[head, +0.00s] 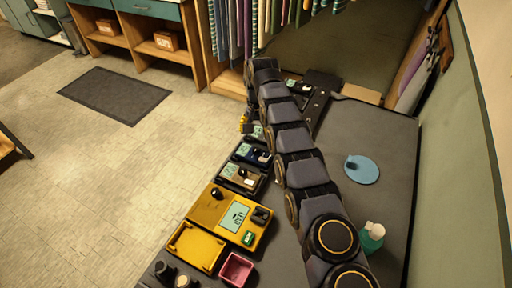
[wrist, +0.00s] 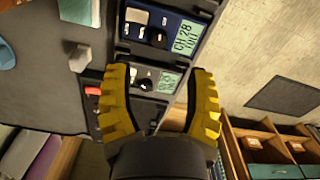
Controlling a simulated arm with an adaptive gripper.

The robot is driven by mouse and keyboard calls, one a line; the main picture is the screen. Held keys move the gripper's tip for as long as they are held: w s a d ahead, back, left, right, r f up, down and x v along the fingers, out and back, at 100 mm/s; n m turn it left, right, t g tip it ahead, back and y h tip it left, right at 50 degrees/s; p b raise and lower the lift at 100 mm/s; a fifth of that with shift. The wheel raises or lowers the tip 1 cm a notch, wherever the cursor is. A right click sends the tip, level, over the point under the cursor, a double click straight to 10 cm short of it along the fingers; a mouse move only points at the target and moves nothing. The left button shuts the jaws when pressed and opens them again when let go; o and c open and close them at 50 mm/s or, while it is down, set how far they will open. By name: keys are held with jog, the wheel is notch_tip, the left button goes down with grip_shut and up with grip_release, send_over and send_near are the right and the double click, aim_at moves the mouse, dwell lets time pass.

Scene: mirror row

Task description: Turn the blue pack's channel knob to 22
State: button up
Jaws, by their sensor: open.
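The blue pack (wrist: 165,25) lies at the top of the wrist view, with a pale screen (wrist: 187,37) that reads CH 28 and a smaller second line. A dark round knob (wrist: 158,38) sits beside the screen. In the head view the blue pack (head: 242,153) lies in the row, left of my arm. My gripper (wrist: 160,70) is open and empty, its two yellow fingers apart. They lie either side of a neighbouring grey pack (wrist: 152,74), below the blue pack in the wrist view. In the head view my gripper (head: 244,122) is partly hidden behind my arm.
A large yellow pack (head: 207,207), a yellow tray (head: 195,247) and a pink tray (head: 236,268) are nearer. A blue disc (head: 361,169) and a green bottle (head: 371,240) stand right of my arm. The table's right side is mostly clear.

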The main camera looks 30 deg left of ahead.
aim_at(256, 149)
notch_tip(256, 149, down, 8)
jog(key=shift+d+r, duration=0.1)
jog(key=shift+r, duration=0.05)
dwell(0.3)
grip_shut()
